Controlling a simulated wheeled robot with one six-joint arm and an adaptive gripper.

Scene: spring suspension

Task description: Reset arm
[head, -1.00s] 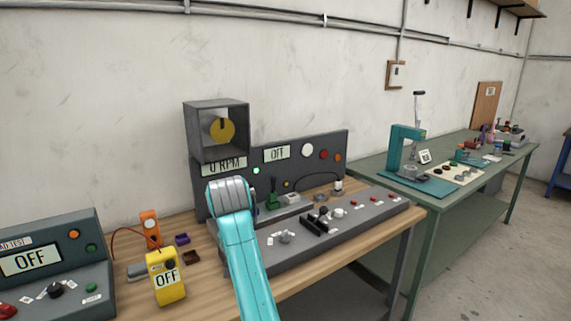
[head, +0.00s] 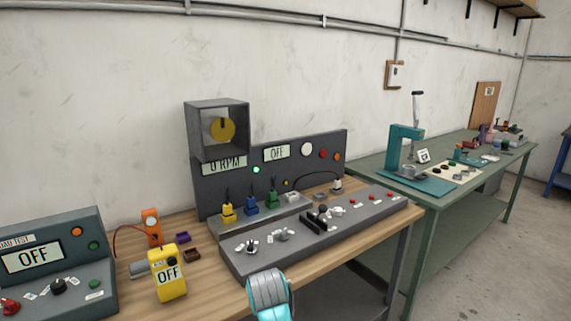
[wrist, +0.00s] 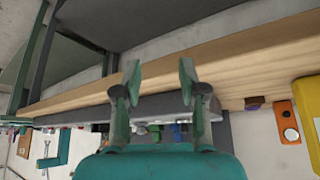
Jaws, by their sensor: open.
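My gripper (wrist: 158,82) shows in the wrist view with its two fingers apart and nothing between them. Behind the fingers is the front edge of the wooden bench (wrist: 262,60), which appears upside down there. In the head view my teal arm with its grey joint stands at the bottom centre, in front of the bench; the gripper fingers are not visible in that view. The grey control panel (head: 330,238) lies on the bench behind the arm. Its display reads OFF, and another reads 0 RPM.
Yellow, blue and green clips (head: 250,206) stand along the panel. A yellow meter (head: 167,282) reading OFF and a load-test box (head: 45,258) are at left. A green table (head: 400,195) with a teal press (head: 402,150) stands at right. Bare floor shows at lower right.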

